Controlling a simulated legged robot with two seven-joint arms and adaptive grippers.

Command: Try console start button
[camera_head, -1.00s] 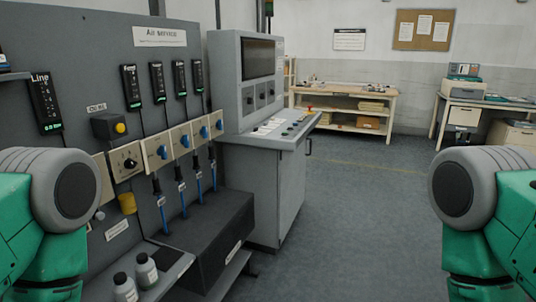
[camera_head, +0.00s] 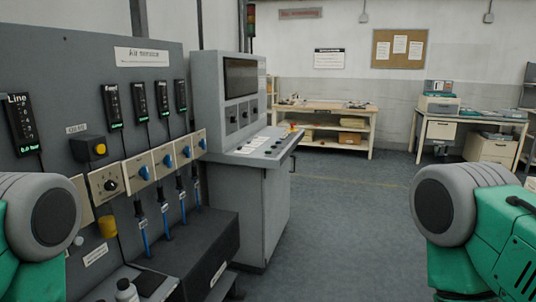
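The grey console (camera_head: 262,200) stands left of centre, with a dark screen (camera_head: 240,81) in its upright part. Its sloped desk (camera_head: 262,146) carries pale labels and several small controls. A small red and yellow control (camera_head: 292,127) shows at the desk's far right end. I cannot tell which control is the start button. Grey and green parts of my two arms show at the left and right edges, well short of the console. Neither gripper is in view.
At left is a grey air service panel (camera_head: 150,90) with blue knobs, gauges and hoses above a dark box (camera_head: 190,250). A wooden workbench (camera_head: 325,106) stands at the back and a desk (camera_head: 470,118) at back right. The floor (camera_head: 340,220) right of the console is clear.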

